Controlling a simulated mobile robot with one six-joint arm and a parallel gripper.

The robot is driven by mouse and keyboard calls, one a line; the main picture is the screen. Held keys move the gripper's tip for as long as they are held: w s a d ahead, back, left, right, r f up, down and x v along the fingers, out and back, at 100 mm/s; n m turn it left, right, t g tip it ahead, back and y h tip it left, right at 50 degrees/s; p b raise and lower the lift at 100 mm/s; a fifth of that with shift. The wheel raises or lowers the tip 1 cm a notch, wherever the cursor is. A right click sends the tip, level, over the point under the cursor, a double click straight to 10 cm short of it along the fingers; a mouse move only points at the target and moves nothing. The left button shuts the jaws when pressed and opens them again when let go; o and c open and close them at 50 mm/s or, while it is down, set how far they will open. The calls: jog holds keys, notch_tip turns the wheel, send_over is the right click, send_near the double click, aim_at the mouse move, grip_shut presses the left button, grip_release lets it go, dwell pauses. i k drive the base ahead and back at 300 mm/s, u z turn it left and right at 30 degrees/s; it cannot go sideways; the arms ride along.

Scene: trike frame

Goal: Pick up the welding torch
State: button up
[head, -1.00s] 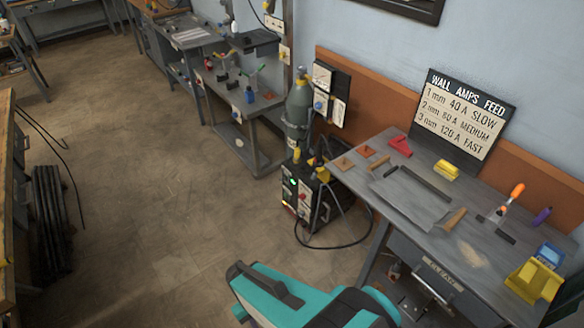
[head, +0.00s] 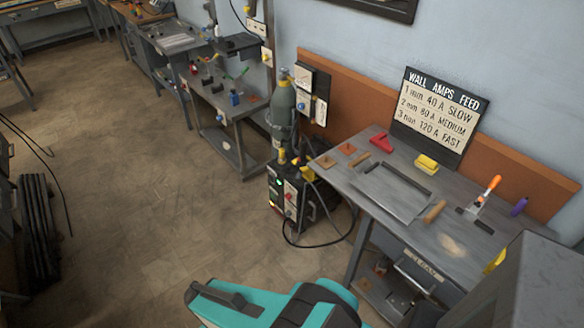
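No welding torch can be made out for certain. A dark welding machine (head: 293,205) with small lit lamps stands on the floor left of the near bench. Yellow parts (head: 307,172) show at its top right, too small to tell whether one is the torch. A black cable (head: 318,243) loops from the machine to the floor. A grey gas cylinder (head: 283,112) stands behind it. My teal arm (head: 262,306) crosses the bottom edge. My gripper is not in view.
The near bench (head: 450,225) holds a metal sheet, a red angle piece, a yellow block and an orange-handled tool. A large grey box-like shape (head: 535,285) covers its right end. A dark stack (head: 40,225) stands at the left. The floor (head: 150,200) between is clear.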

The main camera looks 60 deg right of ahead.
aim_at(304, 162)
jog(key=z, duration=0.35)
jog(key=i, duration=1)
jog(key=u, duration=0.35)
